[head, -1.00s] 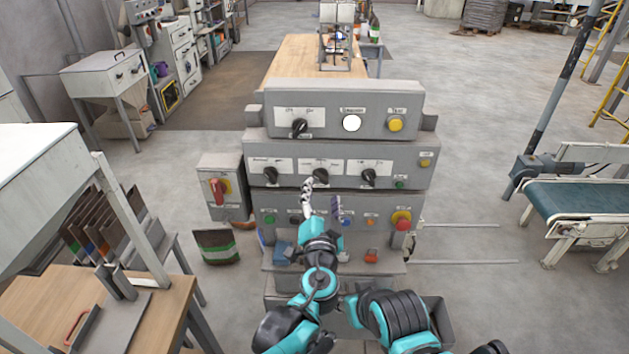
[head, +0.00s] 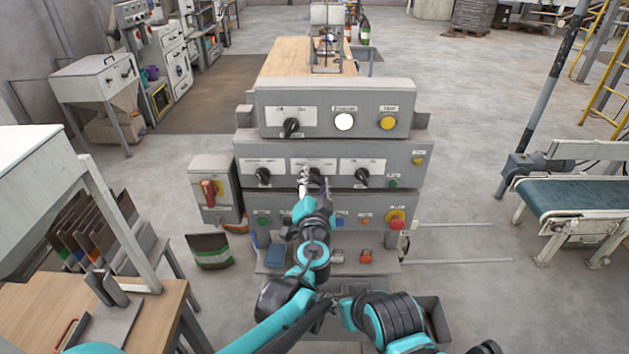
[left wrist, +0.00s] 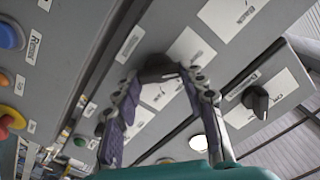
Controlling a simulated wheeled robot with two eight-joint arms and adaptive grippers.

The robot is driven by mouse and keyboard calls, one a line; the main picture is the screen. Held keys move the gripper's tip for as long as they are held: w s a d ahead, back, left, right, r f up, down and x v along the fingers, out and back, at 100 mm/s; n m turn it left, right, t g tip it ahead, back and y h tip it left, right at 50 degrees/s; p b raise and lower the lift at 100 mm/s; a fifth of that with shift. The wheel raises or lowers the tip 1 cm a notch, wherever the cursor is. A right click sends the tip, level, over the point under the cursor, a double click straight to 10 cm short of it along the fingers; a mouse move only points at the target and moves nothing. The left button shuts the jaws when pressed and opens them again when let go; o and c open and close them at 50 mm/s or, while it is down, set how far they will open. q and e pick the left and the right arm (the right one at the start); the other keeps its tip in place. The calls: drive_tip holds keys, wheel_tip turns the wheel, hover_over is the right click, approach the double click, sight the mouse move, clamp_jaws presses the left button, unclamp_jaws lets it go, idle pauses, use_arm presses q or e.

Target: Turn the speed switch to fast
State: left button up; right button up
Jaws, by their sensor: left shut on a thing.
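The grey control cabinet (head: 410,160) stands in front of me. Its middle row has three black rotary knobs with white label plates; the plate text is too small to read surely. My left gripper (head: 315,178) is at the middle knob of that row, taken here as the speed switch (left wrist: 158,66). In the left wrist view the two fingers of this gripper (left wrist: 158,76) are closed on the knob from both sides. The gripper partly hides the knob in the head view, so its pointing direction is unclear.
Close neighbours are the left knob (head: 263,175) and right knob (head: 362,177). Above are another knob (head: 291,127), a white lamp (head: 344,121) and a yellow button (head: 388,122). A red emergency button (head: 396,223) sits lower right. A conveyor (head: 570,205) stands at the right.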

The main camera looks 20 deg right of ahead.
use_arm(q)
drive_tip(key=shift+m, duration=0.4)
drive_tip(key=m, duration=0.3)
drive_tip(key=shift+d+f+m, duration=0.1)
drive_tip(key=shift+m, duration=0.3)
drive_tip(key=m, duration=0.5)
drive_tip(key=shift+f, duration=0.15)
drive_tip(key=m, duration=0.5)
drive_tip(key=shift+f+m, duration=0.1)
drive_tip(key=shift+m, duration=0.3)
drive_tip(key=shift+f+m, duration=0.1)
drive_tip(key=shift+m, duration=2.1)
drive_tip(key=o, duration=1.2)
drive_tip(key=shift+c, duration=0.2)
